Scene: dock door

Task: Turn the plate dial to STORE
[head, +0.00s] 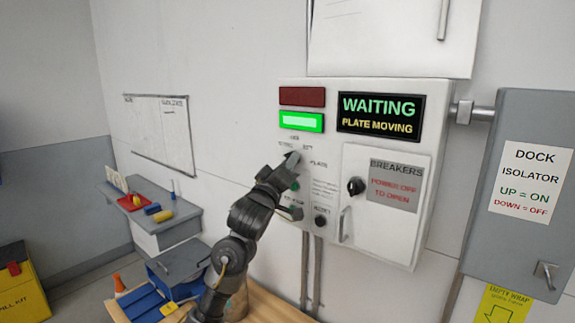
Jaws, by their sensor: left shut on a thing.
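The white control box (333,150) hangs on the wall in the middle of the head view. My left gripper (285,168) reaches up to its left part and is shut on the plate dial (293,157). Only a bit of the grey dial shows past the fingers, so I cannot tell exactly which mark it points to. Small labels stand around the dial, partly hidden and hard to read. The display (380,115) reads WAITING, PLATE MOVING. The green lamp (301,121) is lit and the red lamp (302,96) above it is dark. My right gripper is not in view.
A breaker door (380,220) with a black knob (356,186) is closed on the box's right. A black knob (320,221) and green buttons sit below the dial. The grey dock isolator box (525,240) is at right. A shelf (165,218) with small items stands at left.

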